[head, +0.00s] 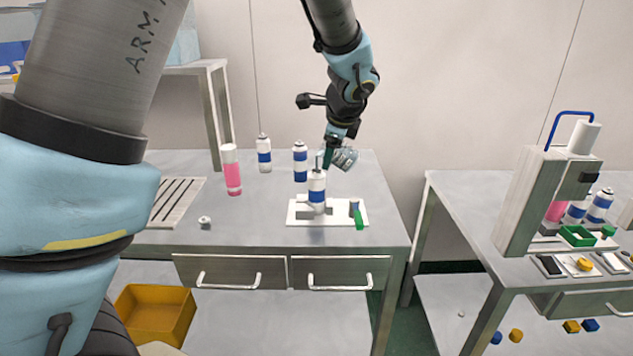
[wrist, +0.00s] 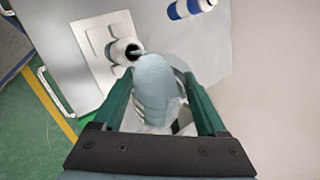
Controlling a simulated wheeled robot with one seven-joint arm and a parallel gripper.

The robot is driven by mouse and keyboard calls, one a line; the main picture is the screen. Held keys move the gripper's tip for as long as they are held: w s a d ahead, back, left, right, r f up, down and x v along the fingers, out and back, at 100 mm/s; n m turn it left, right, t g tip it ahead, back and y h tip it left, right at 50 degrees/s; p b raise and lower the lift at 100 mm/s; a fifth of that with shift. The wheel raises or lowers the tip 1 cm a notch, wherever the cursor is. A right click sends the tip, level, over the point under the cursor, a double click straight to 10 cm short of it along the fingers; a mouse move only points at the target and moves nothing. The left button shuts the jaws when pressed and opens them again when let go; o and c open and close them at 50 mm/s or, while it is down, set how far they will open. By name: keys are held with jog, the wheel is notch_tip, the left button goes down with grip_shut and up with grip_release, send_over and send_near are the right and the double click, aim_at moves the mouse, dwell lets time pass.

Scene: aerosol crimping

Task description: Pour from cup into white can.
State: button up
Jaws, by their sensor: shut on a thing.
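My gripper (head: 329,157) is shut on a clear, greyish cup (head: 346,158), held tilted just above and to the right of a white can. In the wrist view the cup (wrist: 157,84) sits between the green fingers (wrist: 160,107), its lip beside the can's dark opening. The white can (head: 317,181) has a blue band and stands upright in a white holder plate (head: 298,216). Its open top also shows in the wrist view (wrist: 122,50). A thin vertical line shows over the can top; I cannot tell whether it is liquid. The cup's contents are unclear.
Two more blue-banded cans (head: 300,162) (head: 264,153) and a pink-filled bottle (head: 232,172) stand behind and left. A green item (head: 359,218) is on the plate. A crimping machine (head: 530,200) stands on the right table.

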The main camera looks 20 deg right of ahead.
dwell(0.4)
jog(key=shift+w+a+r+n+g+h+p, duration=0.1)
jog(key=shift+w+a+n+g+h+p, duration=0.1)
jog(key=shift+n+g+h+p, duration=0.25)
jog(key=shift+s+h, duration=0.15)
jog(key=shift+h, duration=0.2)
jog(key=shift+d, duration=0.1)
jog(key=shift+a+h+p, duration=0.2)
jog(key=shift+h+p, duration=0.1)
jog(key=shift+p, duration=0.4)
jog(key=shift+g+h+p, duration=0.25)
jog(key=shift+h+p, duration=0.15)
